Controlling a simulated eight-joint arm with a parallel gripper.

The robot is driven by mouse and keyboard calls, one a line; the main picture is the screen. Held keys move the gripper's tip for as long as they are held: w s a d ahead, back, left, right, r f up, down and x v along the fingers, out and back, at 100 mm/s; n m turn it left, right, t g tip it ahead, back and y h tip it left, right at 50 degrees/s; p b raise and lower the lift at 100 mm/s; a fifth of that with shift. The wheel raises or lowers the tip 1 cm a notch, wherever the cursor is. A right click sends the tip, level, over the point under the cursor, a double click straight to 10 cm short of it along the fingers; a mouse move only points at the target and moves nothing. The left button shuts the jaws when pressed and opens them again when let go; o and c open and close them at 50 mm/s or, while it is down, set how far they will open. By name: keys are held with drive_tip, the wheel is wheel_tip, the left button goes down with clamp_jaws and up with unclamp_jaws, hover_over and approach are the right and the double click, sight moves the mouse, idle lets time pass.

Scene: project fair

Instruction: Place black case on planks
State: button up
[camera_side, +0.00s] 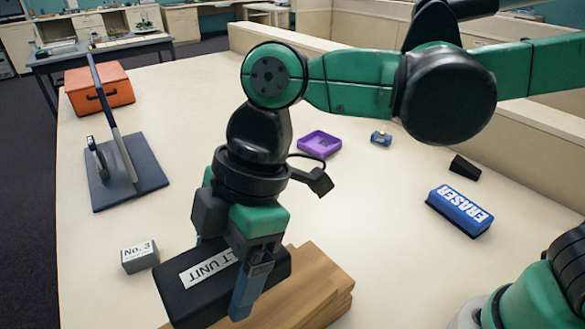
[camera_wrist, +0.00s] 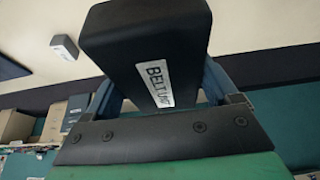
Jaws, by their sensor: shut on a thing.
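The black case (camera_side: 190,305) bears a white label reading "BELT UNIT", partly covered by a finger. My gripper (camera_side: 228,278) is shut on it, with one blue finger across its near side; the far finger is mostly hidden. In the wrist view, the black case (camera_wrist: 150,38) sits between both fingers of my gripper (camera_wrist: 160,88). The wooden planks (camera_side: 325,283) lie stacked at the bottom middle of the side view. The case overlaps their left part in the picture and hides it. I cannot tell whether the case touches them.
A blue eraser (camera_side: 460,210), a black wedge (camera_side: 465,167) and a purple tray (camera_side: 319,144) are on the table. A dark blue stand (camera_side: 128,185) and an orange box (camera_side: 100,88) are at left.

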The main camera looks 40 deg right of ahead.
sight(228, 321)
drive_tip(key=shift+f, duration=3.3)
drive_tip(key=shift+f, duration=0.15)
drive_tip(key=o, duration=1.1)
drive_tip(key=v, duration=1.2)
drive_tip(key=shift+a, duration=0.1)
drive_tip(key=w+d+f+m+t+h, duration=0.1)
drive_tip(key=d+f+m+t, duration=0.1)
drive_tip(key=d+m, duration=0.4)
drive_tip(key=w+d+f+m+t+h, duration=0.1)
drive_tip(key=d+f+m+t+h, duration=0.1)
drive_tip(key=d+m, duration=0.4)
drive_tip(key=w+d+f+m+t+h, duration=0.1)
drive_tip(key=d+f+m+t, duration=0.1)
drive_tip(key=d+m, duration=0.4)
drive_tip(key=shift+w+d+f+t+h, duration=0.2)
drive_tip(key=shift+d+t, duration=0.1)
drive_tip(key=shift+d, duration=0.4)
drive_tip(key=shift+w+d+f+t+h, duration=0.1)
drive_tip(key=shift+d+f+t, duration=0.15)
drive_tip(key=shift+d, duration=0.45)
